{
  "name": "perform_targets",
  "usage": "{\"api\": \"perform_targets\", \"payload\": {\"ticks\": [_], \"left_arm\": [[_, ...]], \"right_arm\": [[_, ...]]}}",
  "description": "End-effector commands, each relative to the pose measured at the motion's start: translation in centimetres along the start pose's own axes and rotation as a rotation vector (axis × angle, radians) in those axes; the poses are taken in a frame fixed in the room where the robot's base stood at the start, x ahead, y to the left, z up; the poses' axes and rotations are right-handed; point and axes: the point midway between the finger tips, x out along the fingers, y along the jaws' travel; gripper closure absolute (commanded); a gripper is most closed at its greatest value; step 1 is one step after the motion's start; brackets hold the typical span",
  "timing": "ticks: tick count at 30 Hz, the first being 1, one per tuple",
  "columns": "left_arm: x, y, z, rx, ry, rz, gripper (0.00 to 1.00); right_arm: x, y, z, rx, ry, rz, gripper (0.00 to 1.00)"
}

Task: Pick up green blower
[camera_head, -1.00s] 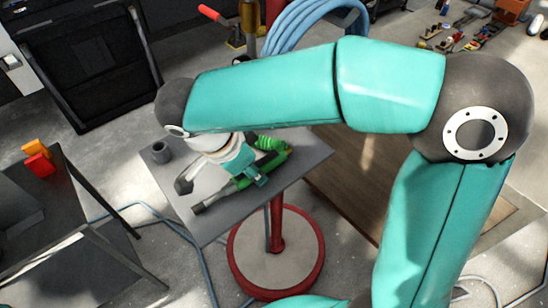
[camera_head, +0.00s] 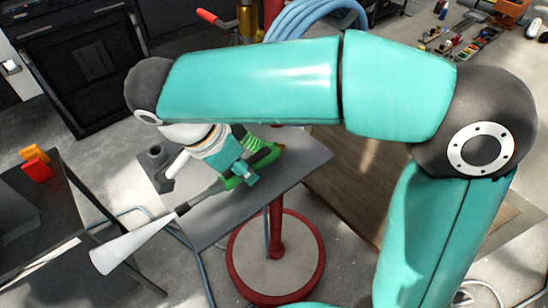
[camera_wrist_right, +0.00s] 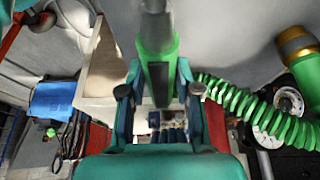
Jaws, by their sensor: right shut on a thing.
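The green blower (camera_head: 264,157) is in my right gripper (camera_head: 243,174) over the small grey table. Its dark tube points down and left, and a white cone spreads from the tip past the table's edge. In the right wrist view the blower (camera_wrist_right: 157,48) runs between the two fingers of my right gripper (camera_wrist_right: 160,92), which is shut on it. A green ribbed hose (camera_wrist_right: 240,101) trails to the right there. My wrist hides part of the blower in the head view. My left gripper is not in view.
The grey table (camera_head: 300,160) stands on a red-rimmed round base (camera_head: 318,262), with a small dark cup (camera_head: 156,153) at its left. A dark bench (camera_head: 50,215) with an orange and a red block (camera_head: 37,168) is at left. Blue hose coils (camera_head: 310,18) hang behind.

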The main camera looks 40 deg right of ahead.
Motion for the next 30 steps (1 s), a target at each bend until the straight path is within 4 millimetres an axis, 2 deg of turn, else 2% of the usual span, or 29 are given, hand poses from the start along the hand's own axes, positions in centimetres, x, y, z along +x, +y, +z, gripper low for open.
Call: {"api": "perform_targets", "payload": {"ticks": [1, 9, 15, 21, 30], "left_arm": [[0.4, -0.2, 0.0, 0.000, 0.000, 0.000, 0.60], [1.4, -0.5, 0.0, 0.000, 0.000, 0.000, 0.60], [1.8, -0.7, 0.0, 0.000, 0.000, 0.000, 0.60], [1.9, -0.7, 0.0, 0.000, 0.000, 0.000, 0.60], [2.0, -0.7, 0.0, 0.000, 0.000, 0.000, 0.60]], "right_arm": [[-0.3, 0.0, 1.4, -0.007, 0.001, -0.005, 1.00], [-3.0, -0.1, 8.0, -0.005, 0.001, -0.003, 1.00], [-4.8, -0.1, 11.9, -0.004, 0.000, -0.003, 1.00], [-5.8, -0.2, 14.2, -0.001, -0.001, -0.002, 1.00], [-6.2, -0.1, 15.0, 0.000, -0.001, -0.001, 1.00]]}}
